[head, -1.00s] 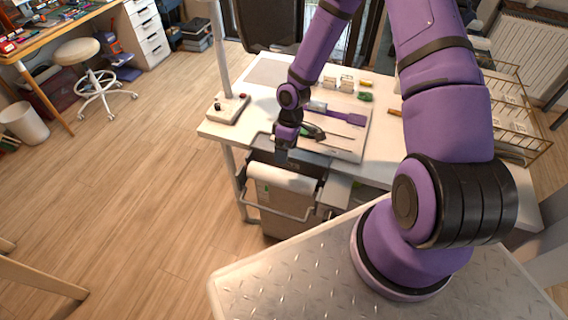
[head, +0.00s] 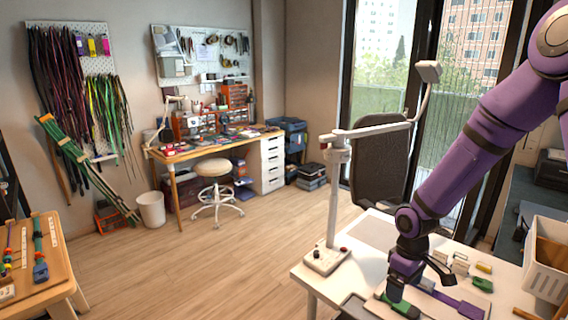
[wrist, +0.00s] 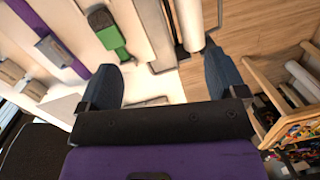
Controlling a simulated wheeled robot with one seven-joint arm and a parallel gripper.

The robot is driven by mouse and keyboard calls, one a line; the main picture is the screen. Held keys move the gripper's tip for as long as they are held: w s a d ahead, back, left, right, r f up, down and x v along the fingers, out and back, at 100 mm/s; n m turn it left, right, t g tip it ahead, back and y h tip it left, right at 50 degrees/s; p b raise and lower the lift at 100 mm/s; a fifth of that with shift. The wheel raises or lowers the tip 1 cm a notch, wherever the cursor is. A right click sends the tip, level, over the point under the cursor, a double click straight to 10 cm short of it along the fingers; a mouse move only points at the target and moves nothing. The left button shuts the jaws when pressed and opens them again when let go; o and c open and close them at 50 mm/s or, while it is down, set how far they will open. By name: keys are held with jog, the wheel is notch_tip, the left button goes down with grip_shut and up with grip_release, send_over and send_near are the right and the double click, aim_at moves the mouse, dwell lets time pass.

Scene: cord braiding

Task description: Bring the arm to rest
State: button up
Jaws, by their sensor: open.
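My purple arm reaches in from the right in the head view. My gripper (head: 397,283) hangs over the white worktable (head: 345,283), fingers pointing down. In the wrist view, the two blue-grey fingers of my gripper (wrist: 165,85) stand wide apart. Nothing is between them. Below and beyond them lie a green-ended tool (wrist: 112,40) and a purple tool (wrist: 62,57) on a pale tray. The purple tool also shows in the head view (head: 470,309), just right of my gripper. My arm hides part of the tabletop.
A white lamp post (head: 334,200) stands on the table left of my gripper. A white basket (head: 546,262) stands at the right. A black chair (head: 380,165) is behind the table. A stool (head: 214,170) and desk are farther back. The wooden floor at the left middle is clear.

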jog(key=s+d+r+m+t+h, duration=0.1)
jog(key=s+r+m, duration=0.15)
jog(key=r, duration=0.75)
jog(key=s+d+r+m+t+h, duration=0.1)
jog(key=s+r+t, duration=0.15)
jog(key=r, duration=0.75)
jog(key=s+r+m+t+y, duration=0.1)
jog(key=s+r+m, duration=0.1)
jog(key=s+r, duration=0.4)
jog(key=s+a+r+m+t, duration=0.1)
jog(key=s+r+m+t, duration=0.1)
jog(key=s+r, duration=0.5)
jog(key=s, duration=0.4)
jog(key=shift+s+a+y, duration=0.25)
jog(key=shift+a+y, duration=0.05)
jog(key=shift+y, duration=0.1)
